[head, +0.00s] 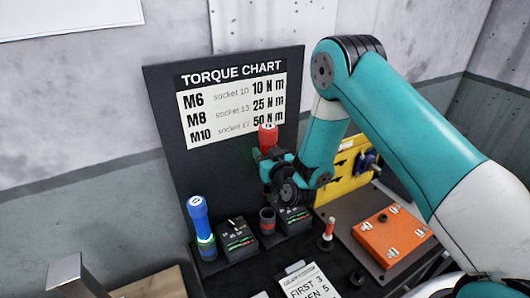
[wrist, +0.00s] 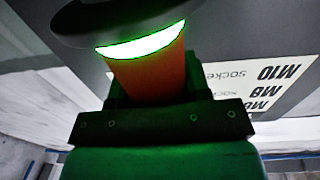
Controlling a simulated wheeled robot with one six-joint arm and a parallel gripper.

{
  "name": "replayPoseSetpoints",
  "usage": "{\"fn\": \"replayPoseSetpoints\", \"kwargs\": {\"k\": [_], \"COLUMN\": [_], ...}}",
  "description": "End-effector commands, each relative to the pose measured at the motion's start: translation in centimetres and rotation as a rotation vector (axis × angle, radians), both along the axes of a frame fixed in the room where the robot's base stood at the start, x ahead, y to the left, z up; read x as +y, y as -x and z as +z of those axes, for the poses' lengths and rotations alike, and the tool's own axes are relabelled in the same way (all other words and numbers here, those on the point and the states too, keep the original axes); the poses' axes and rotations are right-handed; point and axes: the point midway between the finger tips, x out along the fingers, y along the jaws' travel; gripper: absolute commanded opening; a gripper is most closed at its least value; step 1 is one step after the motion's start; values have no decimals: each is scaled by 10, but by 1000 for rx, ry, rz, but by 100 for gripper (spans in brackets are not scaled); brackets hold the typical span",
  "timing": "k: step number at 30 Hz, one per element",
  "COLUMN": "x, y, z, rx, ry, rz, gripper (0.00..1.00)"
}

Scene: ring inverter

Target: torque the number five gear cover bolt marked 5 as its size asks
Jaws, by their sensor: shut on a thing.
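My gripper (head: 268,163) is shut on a red driver (head: 268,134) and holds it upright in front of the torque chart board. In the wrist view the red driver (wrist: 150,80) sits between the jaws, with a glowing green band beside a dark disc. A blue driver (head: 199,219) with a lit ring stands at the left. An orange gear cover (head: 390,237) with several bolts lies on a dark plate at the right. Its number marks are too small to read, so I cannot tell which bolt is 5.
The torque chart (head: 233,100) reads M6 10, M8 25, M10 50 Nm. Below my gripper are a red-ringed holder (head: 267,221) and two dial boxes, one at the left (head: 238,236). A small red-topped piece (head: 328,232) stands before the cover. A note (head: 309,284) lies in front.

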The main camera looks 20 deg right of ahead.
Motion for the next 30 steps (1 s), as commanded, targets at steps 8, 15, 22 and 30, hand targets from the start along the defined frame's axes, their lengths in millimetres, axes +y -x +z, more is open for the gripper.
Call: {"fn": "replayPoseSetpoints", "kwargs": {"k": [8,15,22,30], "x": [1,1,1,1], "y": [0,0,0,0], "z": [-14,-41,-67,-97], "rx": [-4,-4,-4,-4], "ry": [-2,-2,-3,-2], "rz": [1,1,1,1], "gripper": [13,13,13,13]}}
